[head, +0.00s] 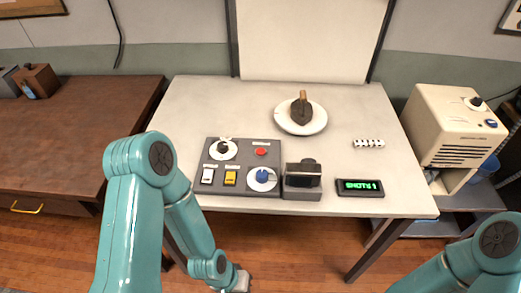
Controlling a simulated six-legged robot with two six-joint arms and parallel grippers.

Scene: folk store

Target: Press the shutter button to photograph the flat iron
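The dark flat iron (301,110) with a wooden handle stands on a round white plate (283,121) toward the back of the table. A grey control panel (241,185) lies near the front edge. It carries a small red button (261,152), two white dials, and a white and a yellow switch. A dark camera-like box (303,178) stands just right of the panel. My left gripper (241,282) is low at the bottom of the view, in front of and below the table edge, apart from the panel; its fingers are unclear. My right gripper is out of view.
A black display (360,187) with green text sits right of the camera. A small white ribbed piece (369,143) lies behind it. A white backdrop (310,40) stands behind the table. A cream machine (455,125) is at right, a brown cabinet (75,125) at left.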

